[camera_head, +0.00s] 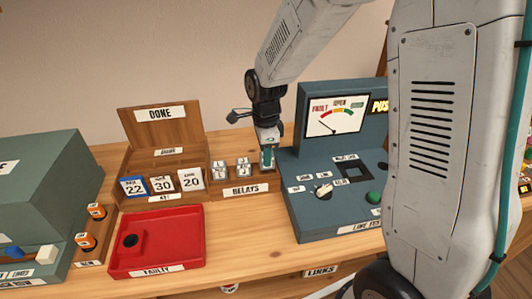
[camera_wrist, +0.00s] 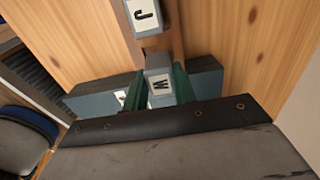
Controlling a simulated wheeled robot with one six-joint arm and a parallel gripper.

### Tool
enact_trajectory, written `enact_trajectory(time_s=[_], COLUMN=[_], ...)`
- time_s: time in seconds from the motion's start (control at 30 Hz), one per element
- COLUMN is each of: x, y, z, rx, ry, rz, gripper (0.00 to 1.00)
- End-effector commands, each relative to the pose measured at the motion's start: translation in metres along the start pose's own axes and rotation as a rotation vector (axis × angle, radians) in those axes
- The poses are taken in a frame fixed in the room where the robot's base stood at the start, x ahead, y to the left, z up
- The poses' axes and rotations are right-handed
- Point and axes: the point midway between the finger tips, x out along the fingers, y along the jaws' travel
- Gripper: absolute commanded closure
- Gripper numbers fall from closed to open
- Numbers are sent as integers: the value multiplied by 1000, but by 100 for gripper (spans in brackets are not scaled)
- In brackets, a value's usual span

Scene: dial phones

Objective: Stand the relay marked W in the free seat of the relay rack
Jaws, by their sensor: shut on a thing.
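My gripper (camera_head: 268,158) is low at the right end of the wooden relay rack (camera_head: 247,190) labelled RELAYS. In the wrist view its green fingers (camera_wrist: 157,88) are shut on the grey relay marked W (camera_wrist: 158,84), one finger on each side. The letter faces the wrist camera. Two clear-sided relays (camera_head: 219,168) (camera_head: 243,168) stand in the rack to the left of the gripper. In the wrist view a relay marked J (camera_wrist: 143,14) is beside W, with a gap between. The fingers hide the right-end seat, so I cannot tell whether W touches its bottom.
The blue-grey test console (camera_head: 318,228) with a meter stands close on the right of the gripper. A DONE box (camera_head: 160,113) with several dated blocks is left of the rack. A red FAULTY tray (camera_head: 157,255) is in front, holding a black item. Bare table lies before the rack.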

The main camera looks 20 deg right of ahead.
Motion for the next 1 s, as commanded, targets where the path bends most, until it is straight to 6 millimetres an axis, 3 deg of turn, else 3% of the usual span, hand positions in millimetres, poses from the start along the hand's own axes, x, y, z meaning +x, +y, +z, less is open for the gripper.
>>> enact_trajectory(time_s=[0.9,0.93,1.0], x=[13,13,13], y=[0,0,0], z=[0,0,0], rx=[0,0,0], ry=[0,0,0], rz=[-1,-1,-1], gripper=[96,68,48])
